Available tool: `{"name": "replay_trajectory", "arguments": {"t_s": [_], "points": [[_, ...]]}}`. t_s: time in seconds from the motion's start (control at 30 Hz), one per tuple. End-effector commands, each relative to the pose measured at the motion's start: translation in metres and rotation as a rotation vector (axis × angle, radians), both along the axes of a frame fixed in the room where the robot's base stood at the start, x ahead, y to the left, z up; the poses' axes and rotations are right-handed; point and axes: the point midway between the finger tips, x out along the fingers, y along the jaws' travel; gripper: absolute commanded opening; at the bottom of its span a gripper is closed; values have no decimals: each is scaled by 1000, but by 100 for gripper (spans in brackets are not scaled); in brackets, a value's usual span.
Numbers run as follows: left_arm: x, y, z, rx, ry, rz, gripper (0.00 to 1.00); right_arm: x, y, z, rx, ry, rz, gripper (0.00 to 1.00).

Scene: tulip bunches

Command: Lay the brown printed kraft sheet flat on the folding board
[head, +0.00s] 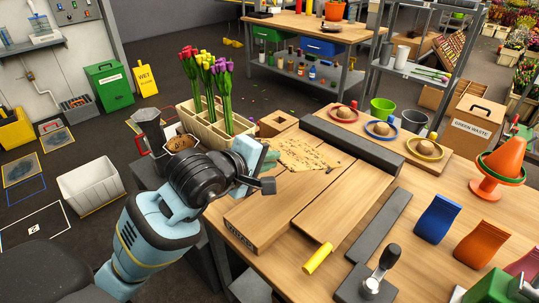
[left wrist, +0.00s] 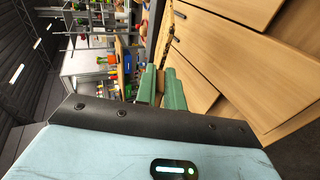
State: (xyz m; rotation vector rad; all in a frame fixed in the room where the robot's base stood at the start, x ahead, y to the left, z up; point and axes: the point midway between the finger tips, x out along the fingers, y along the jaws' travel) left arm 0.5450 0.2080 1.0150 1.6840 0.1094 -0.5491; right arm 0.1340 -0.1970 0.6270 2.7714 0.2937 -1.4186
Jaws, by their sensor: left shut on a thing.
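The brown printed kraft sheet (head: 305,155) is tan with dark marks. In the head view it is at the back left part of the wooden folding board (head: 335,205). My left gripper (head: 268,163) is at the sheet's left edge, shut on it. In the left wrist view the green fingers (left wrist: 162,88) close on a brown edge, and the sheet (left wrist: 171,32) shows nearly edge-on as a thin strip beside the board (left wrist: 235,55). I cannot tell how much of the sheet touches the board. My right gripper is not in view.
A dark bar (head: 352,142) lies along the board's back. A yellow cylinder (head: 318,260) is at its front edge. A crate of tulips (head: 210,118) stands behind my left arm. A black-knobbed lever device (head: 378,280) and coloured bags (head: 437,217) stand to the right.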

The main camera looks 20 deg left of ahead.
Motion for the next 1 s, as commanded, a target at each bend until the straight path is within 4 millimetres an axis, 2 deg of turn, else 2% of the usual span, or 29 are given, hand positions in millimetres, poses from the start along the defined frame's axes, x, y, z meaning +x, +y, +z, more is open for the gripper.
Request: {"name": "replay_trajectory", "arguments": {"t_s": [0.03, 0.23, 0.6, 1.0], "points": [[0, 0, -8, 1, 3, 0, 0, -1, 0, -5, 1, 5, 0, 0], [0, 0, -26, 0, 3, 0, 0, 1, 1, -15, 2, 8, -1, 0], [0, 0, -56, 1, 2, 0, 0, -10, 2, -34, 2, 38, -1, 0], [0, 0, -67, -1, -2, 0, 0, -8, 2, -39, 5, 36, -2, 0]]}}
